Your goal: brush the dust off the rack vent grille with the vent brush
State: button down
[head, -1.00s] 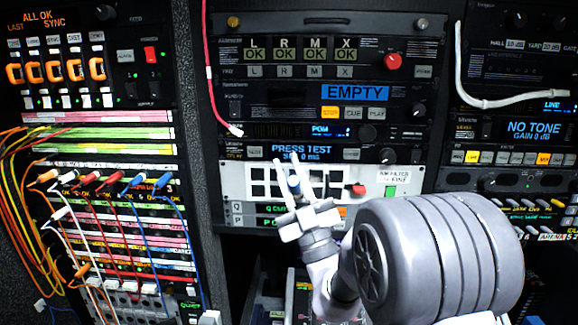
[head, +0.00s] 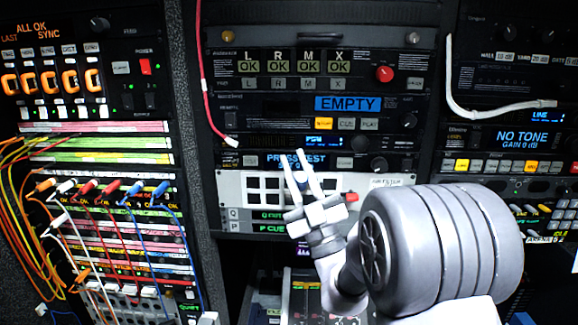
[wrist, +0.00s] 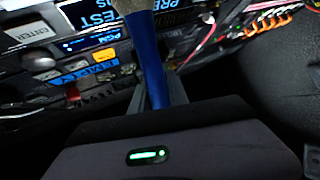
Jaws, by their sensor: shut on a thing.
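My gripper (head: 297,166) is shut on a slim blue-handled tool, which I take to be the vent brush. In the wrist view, its blue handle (wrist: 148,50) rises from between my fingers toward a pale part cut off by the top edge. In the head view its blue handle (head: 300,178) is a small spot between the fingers, and the bristles cannot be made out. A pale panel with dark square openings (head: 225,188), probably the vent grille, lies behind my gripper and is partly hidden by it. I cannot tell whether the brush touches it, and no dust is discernible.
A red cable (head: 207,100) hangs left of the centre rack. A white cable (head: 450,85) hangs at the right. The left patch bay (head: 100,215) has several coloured cords. A red knob (head: 352,197) sits close right of my gripper.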

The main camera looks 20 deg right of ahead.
notch_tip(320, 180, down, 4)
jog(key=b, duration=0.3)
notch_tip(320, 180, up, 4)
jog(key=p, duration=0.6)
jog(key=shift+a+r, duration=0.1)
jog(key=shift+r, duration=0.05)
dwell(0.4)
jog(key=shift+s+a+b, duration=0.3)
jog(key=shift+s+b, duration=0.1)
jog(key=shift+s, duration=0.55)
jog(key=shift+s+a+b, duration=0.3)
jog(key=shift+s+b, duration=0.15)
jog(key=shift+s, duration=0.45)
jog(key=shift+s+a+b, duration=0.3)
jog(key=shift+s+b, duration=0.1)
jog(key=shift+s, duration=0.55)
